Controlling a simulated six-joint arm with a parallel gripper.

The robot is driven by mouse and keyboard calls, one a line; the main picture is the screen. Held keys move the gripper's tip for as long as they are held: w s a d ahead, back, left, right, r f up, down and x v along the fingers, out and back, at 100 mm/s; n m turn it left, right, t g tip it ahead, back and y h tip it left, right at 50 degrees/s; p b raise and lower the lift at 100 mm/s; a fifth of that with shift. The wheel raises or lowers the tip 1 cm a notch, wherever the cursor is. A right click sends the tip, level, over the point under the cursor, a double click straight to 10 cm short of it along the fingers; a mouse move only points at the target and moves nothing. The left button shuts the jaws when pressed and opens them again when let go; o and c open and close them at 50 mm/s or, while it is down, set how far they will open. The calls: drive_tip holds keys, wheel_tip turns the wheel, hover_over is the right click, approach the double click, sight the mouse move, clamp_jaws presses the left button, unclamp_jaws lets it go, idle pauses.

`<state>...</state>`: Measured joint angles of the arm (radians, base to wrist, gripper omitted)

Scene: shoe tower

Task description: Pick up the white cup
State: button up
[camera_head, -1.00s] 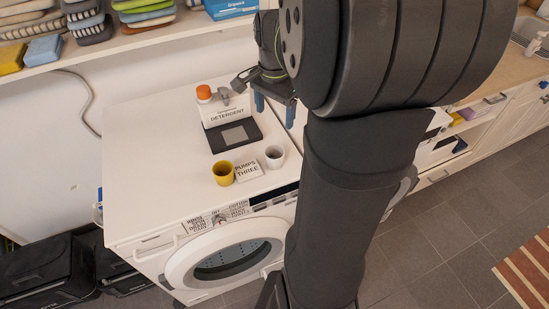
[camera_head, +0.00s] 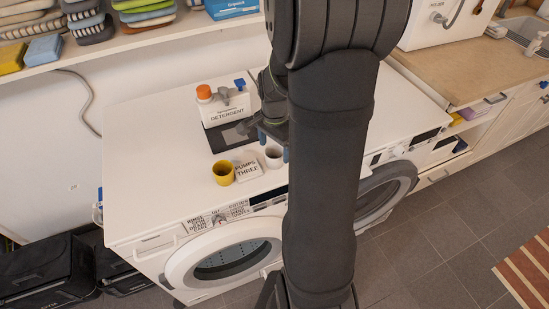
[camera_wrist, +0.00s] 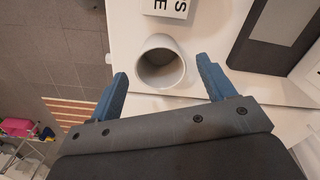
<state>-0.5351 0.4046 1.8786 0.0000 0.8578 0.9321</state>
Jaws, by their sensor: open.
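The white cup (camera_head: 274,157) stands upright on top of the left washing machine, near its right edge. In the wrist view the white cup (camera_wrist: 160,65) shows its round open mouth and looks empty. My gripper (camera_head: 273,143) is open at the cup. In the wrist view its two blue fingertips (camera_wrist: 162,84) are spread wide, one on each side of the cup's near part, with gaps to it. Nothing is held. I cannot tell the exact height of the fingertips against the cup's rim.
A yellow cup (camera_head: 223,173) and a white sign reading "PUMPS THREE" (camera_head: 248,170) stand left of the white cup. Behind are a dark tray (camera_head: 226,138) and a detergent bottle (camera_head: 224,106) with an orange cap. A second washer (camera_head: 384,190) stands to the right.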

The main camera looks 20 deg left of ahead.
sight(274, 156)
wheel_tip(274, 156, down, 5)
drive_tip(key=shift+r, duration=0.2)
drive_tip(key=c, duration=1)
drive_tip(key=shift+r, duration=0.15)
